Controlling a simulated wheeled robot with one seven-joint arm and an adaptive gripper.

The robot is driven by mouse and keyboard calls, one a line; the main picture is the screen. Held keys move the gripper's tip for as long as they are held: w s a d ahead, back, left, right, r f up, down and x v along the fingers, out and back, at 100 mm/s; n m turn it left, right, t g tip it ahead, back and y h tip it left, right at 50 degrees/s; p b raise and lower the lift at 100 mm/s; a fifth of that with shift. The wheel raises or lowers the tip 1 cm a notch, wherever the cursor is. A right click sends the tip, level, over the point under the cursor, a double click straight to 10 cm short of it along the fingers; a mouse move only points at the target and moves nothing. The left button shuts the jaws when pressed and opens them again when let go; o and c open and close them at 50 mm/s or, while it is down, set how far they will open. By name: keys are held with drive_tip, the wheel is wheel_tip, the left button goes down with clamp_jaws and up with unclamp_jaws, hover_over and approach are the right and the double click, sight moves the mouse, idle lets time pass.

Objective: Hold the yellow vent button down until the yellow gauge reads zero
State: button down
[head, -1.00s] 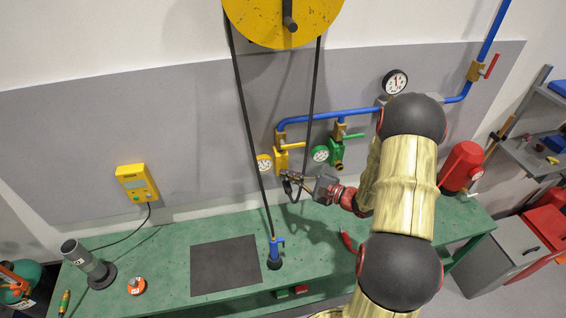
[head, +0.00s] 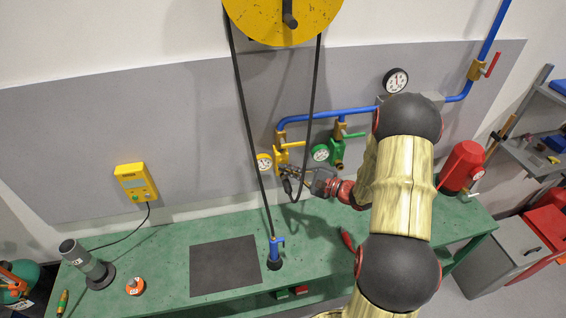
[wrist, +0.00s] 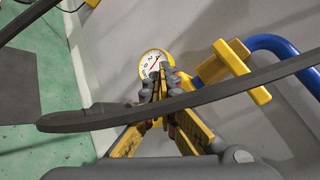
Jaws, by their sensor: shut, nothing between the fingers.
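The yellow gauge (head: 264,162) is on the wall panel beside the yellow valve (head: 282,160). It shows more closely in the wrist view (wrist: 152,64), with a white dial; the needle is too small to read surely. My gripper (head: 284,170) is at the lower part of the yellow valve. In the wrist view its fingertips (wrist: 160,84) are shut together, empty, just below the gauge face and left of the yellow valve's lever (wrist: 232,58). The vent button cannot be made out; the fingers may hide it. I cannot tell whether they touch it.
A black cord (head: 246,130) hangs from the yellow wheel (head: 285,18) and crosses close in front of the wrist camera (wrist: 200,97). The green valve (head: 337,152) and green gauge (head: 320,153) are just right. The green bench (head: 180,245) lies below.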

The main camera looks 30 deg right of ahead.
drive_tip(key=shift+w, duration=0.1)
idle(0.7)
drive_tip(key=shift+w+d+b, duration=0.1)
drive_tip(key=shift+w+b, duration=0.2)
drive_tip(key=shift+b, duration=0.05)
drive_tip(key=shift+w+d+b, duration=0.1)
drive_tip(key=shift+w+b, duration=0.2)
drive_tip(key=shift+w, duration=0.05)
idle(0.7)
drive_tip(key=shift+s, duration=0.1)
idle(1.4)
drive_tip(key=shift+s+a, duration=0.2)
drive_tip(key=shift+s, duration=0.45)
drive_tip(key=shift+s+a+b, duration=0.2)
drive_tip(key=shift+s+a, duration=0.05)
drive_tip(key=shift+s, duration=0.55)
drive_tip(key=shift+s+a+b, duration=0.2)
drive_tip(key=shift+s, duration=0.65)
drive_tip(key=shift+s+a+b, duration=0.2)
drive_tip(key=shift+s+a, duration=0.05)
drive_tip(key=shift+s, duration=0.55)
